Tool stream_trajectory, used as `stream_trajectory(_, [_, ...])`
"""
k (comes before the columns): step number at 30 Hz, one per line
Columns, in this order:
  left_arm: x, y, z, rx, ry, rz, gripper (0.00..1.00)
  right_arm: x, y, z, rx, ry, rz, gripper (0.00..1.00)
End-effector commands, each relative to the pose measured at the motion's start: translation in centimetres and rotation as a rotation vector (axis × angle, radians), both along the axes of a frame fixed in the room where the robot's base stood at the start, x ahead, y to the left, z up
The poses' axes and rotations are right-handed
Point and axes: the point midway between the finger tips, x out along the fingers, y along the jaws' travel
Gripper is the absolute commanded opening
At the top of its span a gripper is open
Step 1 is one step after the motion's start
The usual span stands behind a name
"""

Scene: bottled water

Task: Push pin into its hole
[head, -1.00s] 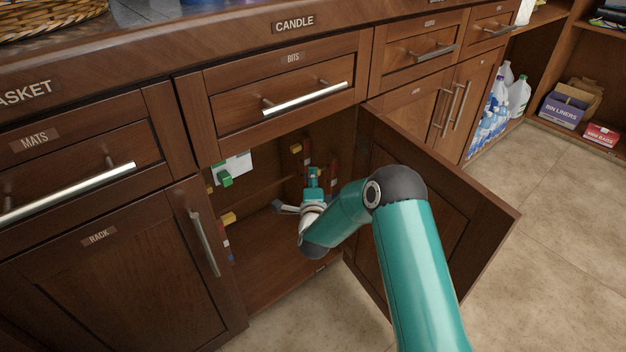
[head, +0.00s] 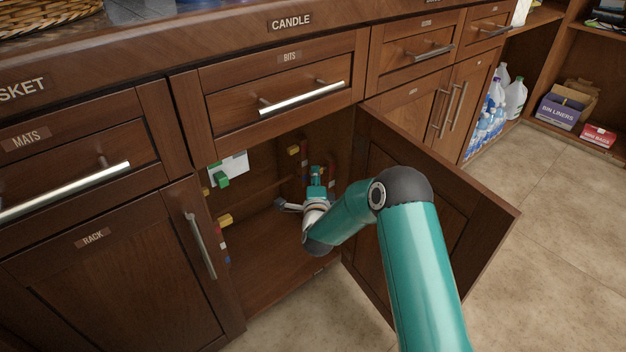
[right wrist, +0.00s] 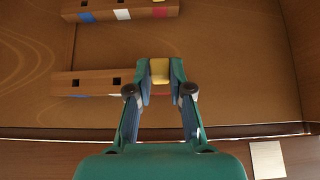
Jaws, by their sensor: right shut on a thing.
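My right gripper (head: 316,178) reaches into the open cabinet. In the right wrist view the gripper (right wrist: 160,88) is shut on a yellow pin (right wrist: 160,70). The pin is at the right part of a wooden strip (right wrist: 100,76) with square dark holes and coloured marks. I cannot tell how deep the pin sits in its hole, as the fingers hide its lower part. A second strip (right wrist: 105,12) lies farther off and carries another yellow pin (right wrist: 160,11). My left gripper is not in view.
The open cabinet door (head: 440,215) stands right of my arm. More yellow blocks (head: 225,220) and a green piece (head: 221,180) by a white card (head: 236,164) are on the cabinet's left side. The drawer handle (head: 303,99) juts out above the opening. The cabinet floor is mostly clear.

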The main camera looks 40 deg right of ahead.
Motion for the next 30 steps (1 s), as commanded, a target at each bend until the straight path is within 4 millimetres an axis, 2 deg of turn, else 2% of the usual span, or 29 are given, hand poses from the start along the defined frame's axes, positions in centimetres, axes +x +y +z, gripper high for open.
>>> stream_trajectory(18, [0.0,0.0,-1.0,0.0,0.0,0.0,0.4,0.1,-1.6,0.0,0.001,-0.001,-0.001,0.0])
stream_trajectory(19, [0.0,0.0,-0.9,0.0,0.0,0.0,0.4,0.1,-1.6,0.0,0.0,0.0,0.0,0.21])
stream_trajectory(24, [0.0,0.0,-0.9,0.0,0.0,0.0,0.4,0.1,-1.5,0.0,0.0,0.0,0.0,0.49])
stream_trajectory(30, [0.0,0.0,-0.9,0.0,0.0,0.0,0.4,0.1,-1.5,0.0,0.001,0.001,0.0,0.49])
